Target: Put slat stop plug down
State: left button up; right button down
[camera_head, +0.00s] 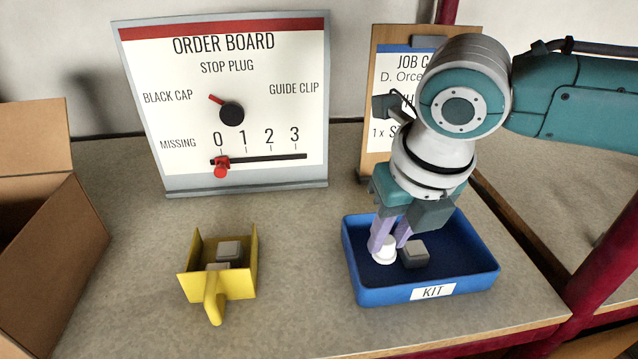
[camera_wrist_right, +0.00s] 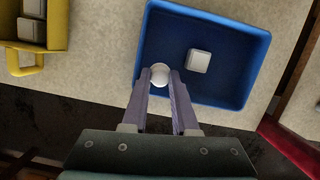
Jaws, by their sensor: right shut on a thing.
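The slat stop plug (camera_head: 383,250) is a small white round piece. My right gripper (camera_head: 389,243) is shut on it, with its pale purple fingers pointing down inside the blue kit tray (camera_head: 457,281). The plug is at the left part of the tray; I cannot tell whether it touches the tray floor. In the right wrist view the plug (camera_wrist_right: 160,74) sits between the fingertips (camera_wrist_right: 160,79), near the tray's left wall. A grey square piece (camera_head: 414,254) lies in the tray just right of the plug. My left gripper is in neither view.
A yellow scoop (camera_head: 219,286) with grey pieces (camera_head: 229,250) stands left of the tray. An order board (camera_head: 230,110) and a job card (camera_head: 379,55) stand behind. An open cardboard box (camera_head: 45,245) is at far left. Bare table lies between scoop and tray.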

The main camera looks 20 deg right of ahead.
aim_at(389, 256)
notch_tip(389, 256, down, 6)
jog(key=shift+s+r+b, duration=0.1)
jog(key=shift+r+b, duration=0.15)
jog(key=shift+b, duration=0.35)
jog(key=shift+d, duration=0.1)
jog(key=shift+f, duration=0.1)
jog(key=c, duration=1)
grip_release()
jog(key=shift+o, duration=0.2)
